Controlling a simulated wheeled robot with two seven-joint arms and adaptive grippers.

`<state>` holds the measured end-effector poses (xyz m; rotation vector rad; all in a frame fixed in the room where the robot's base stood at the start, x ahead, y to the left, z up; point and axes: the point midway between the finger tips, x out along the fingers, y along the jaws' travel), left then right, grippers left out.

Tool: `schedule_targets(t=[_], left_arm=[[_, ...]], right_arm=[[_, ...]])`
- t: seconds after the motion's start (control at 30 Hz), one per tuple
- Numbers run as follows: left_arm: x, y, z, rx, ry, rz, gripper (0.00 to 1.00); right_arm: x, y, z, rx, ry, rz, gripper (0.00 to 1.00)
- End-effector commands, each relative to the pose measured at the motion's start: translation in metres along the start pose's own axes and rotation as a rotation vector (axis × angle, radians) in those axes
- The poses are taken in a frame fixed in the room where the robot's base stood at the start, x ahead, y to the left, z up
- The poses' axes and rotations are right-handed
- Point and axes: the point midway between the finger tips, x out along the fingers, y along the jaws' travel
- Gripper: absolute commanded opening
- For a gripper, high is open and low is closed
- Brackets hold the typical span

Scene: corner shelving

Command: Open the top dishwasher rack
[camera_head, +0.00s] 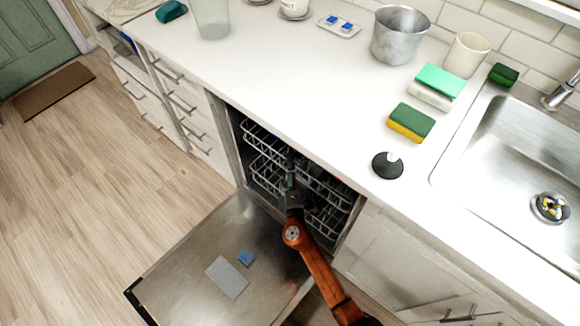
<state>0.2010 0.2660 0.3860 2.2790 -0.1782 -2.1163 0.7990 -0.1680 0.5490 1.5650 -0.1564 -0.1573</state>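The dishwasher (232,130) stands under the counter with its door (180,270) folded down flat. The top rack (262,142) is a white wire basket and appears to sit inside the opening, under the counter edge. A lower white wire rack (263,180) shows beneath it. My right gripper (289,165), on the orange arm, reaches over the door into the opening at the middle of the top rack's front. It is small and dark there, so I cannot tell whether its fingers are open or closed on the wire. The arm hides part of both racks. My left gripper is not in view.
The white counter (300,75) overhangs the opening. On it are a metal bucket (399,36), sponges (411,122), a black round object (387,166) and a glass (211,18). A sink (520,150) is at right. Floor left of the door is clear.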

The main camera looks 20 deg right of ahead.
Motion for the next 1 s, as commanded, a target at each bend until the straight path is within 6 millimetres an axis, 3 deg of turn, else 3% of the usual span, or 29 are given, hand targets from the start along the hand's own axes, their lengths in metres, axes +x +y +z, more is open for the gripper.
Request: schedule_targets(t=[0.13,1.0], left_arm=[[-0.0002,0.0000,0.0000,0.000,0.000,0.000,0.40],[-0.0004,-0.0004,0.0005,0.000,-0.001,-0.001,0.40]], right_arm=[[-0.0002,0.0003,0.0000,0.000,0.000,0.000,0.72],[0.0009,0.0047,0.0003,0.000,-0.002,0.007,0.15]])
